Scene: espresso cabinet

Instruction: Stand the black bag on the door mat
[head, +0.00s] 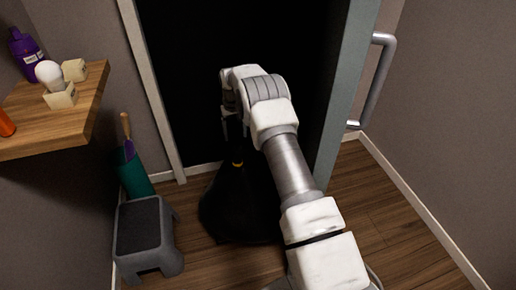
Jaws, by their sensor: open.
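The black bag (232,207) stands upright on the wooden floor in front of the dark doorway. An orange-yellow band (237,163) shows at its gathered neck. My gripper (234,132) is open, pointing down just above the bag's neck. The gap between the fingers and the bag top is hard to judge against the dark. My arm hides the bag's right side. I cannot make out a door mat in this view.
A grey-green door (343,90) with a metal handle (375,82) stands open at right. A grey step stool (143,232) and a green umbrella holder (135,177) stand left of the bag. A wooden shelf (85,108) juts out at left. Floor at right is clear.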

